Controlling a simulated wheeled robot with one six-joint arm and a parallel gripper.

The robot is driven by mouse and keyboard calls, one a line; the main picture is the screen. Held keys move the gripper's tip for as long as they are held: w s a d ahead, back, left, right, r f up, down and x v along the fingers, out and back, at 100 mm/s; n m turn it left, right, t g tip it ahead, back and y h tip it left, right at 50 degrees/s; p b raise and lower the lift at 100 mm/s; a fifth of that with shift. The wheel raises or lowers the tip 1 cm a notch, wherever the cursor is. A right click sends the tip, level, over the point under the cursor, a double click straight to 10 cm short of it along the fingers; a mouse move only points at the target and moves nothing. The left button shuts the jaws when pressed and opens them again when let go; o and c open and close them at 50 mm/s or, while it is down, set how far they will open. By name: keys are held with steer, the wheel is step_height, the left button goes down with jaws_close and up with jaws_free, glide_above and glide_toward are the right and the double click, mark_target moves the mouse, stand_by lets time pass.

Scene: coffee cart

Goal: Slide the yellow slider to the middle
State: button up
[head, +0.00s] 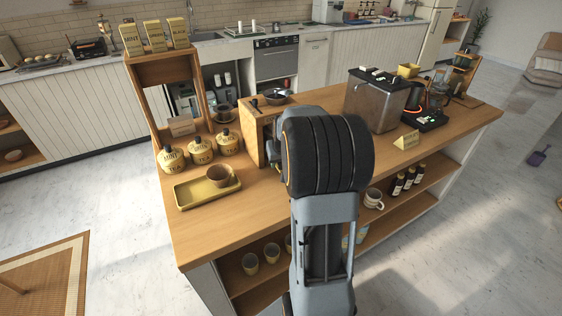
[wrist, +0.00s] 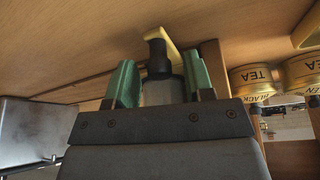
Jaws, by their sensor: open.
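My gripper (wrist: 158,62) is open in the wrist view, with its two green fingers apart. A black-necked thing with a grey body (wrist: 158,92) shows between the fingers. A yellow piece (wrist: 173,48), which looks like the slider, lies just beyond the fingertips, partly hidden behind the black neck. I cannot tell whether the fingers touch anything. In the head view my arm's large dark joint hides most of the gripper and the slider, beside the wooden stand (head: 248,138) on the counter.
The wooden counter (head: 225,228) carries several tea jars (head: 200,150) and a yellow tray (head: 190,196) with a brown bowl (head: 219,175) on the left. A pan (head: 277,96) rests on the stand. A metal machine (head: 373,101) and a kettle (head: 415,96) stand to the right.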

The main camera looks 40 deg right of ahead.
steer(key=shift+w+f, duration=0.15)
steer(key=shift+f, duration=0.15)
jaws_close()
stand_by(0.4)
